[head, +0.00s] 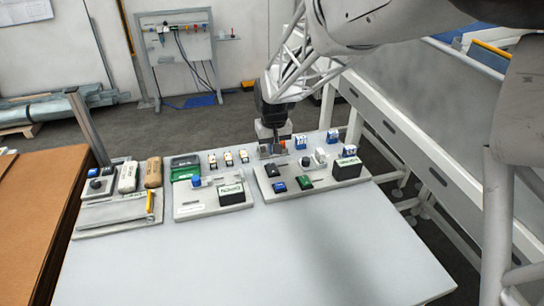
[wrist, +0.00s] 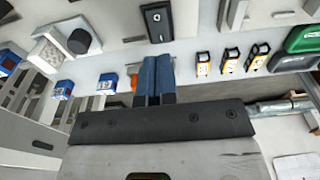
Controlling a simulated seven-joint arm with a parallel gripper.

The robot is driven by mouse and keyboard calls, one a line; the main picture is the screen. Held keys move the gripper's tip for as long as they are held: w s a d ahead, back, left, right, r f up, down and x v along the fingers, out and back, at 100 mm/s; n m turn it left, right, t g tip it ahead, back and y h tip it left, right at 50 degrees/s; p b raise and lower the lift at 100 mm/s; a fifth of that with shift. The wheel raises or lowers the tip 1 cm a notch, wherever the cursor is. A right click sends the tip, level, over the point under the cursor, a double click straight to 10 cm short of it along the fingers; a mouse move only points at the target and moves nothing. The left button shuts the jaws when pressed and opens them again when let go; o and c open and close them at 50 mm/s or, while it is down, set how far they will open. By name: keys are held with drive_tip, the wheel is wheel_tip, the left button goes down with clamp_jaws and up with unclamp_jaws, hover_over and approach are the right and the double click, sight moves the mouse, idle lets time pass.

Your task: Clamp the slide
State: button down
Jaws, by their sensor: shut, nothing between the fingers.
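My gripper (head: 275,146) is at the back edge of the right-hand control panel (head: 262,189). In the wrist view its two blue fingers (wrist: 153,82) are together, with nothing seen between them. A small orange part (wrist: 133,82) is right beside the fingers; it also shows in the head view (head: 283,144). I cannot tell whether they touch. A black rocker switch (wrist: 157,20) lies just beyond the fingertips. I cannot tell which part is the slide or its clamp; the spot behind the gripper is hidden.
The panel carries a white knob (head: 320,157), blue modules (head: 301,142), a green button (head: 304,182) and a display (head: 347,168). A middle panel (head: 196,208) and a left panel (head: 110,213) stand beside it. The front of the white table (head: 240,260) is clear.

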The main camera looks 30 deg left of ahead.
wheel_tip(320, 180, up, 8)
drive_tip(key=f, duration=0.1)
hover_over(270, 164)
drive_tip(key=s+d, duration=0.3)
drive_tip(key=shift+w+a+r, duration=0.1)
drive_tip(key=shift+w+r, duration=0.05)
drive_tip(key=shift+r, duration=0.1)
drive_tip(key=shift+w, duration=0.1)
drive_tip(key=shift+w+a, duration=0.35)
drive_tip(key=shift+a, duration=0.1)
drive_tip(key=shift+f, duration=0.15)
drive_tip(key=f, duration=0.4)
drive_tip(key=w+a+f, duration=0.1)
drive_tip(key=f, duration=0.8)
drive_tip(key=shift+w+a+f, duration=0.25)
drive_tip(key=shift+f, duration=0.05)
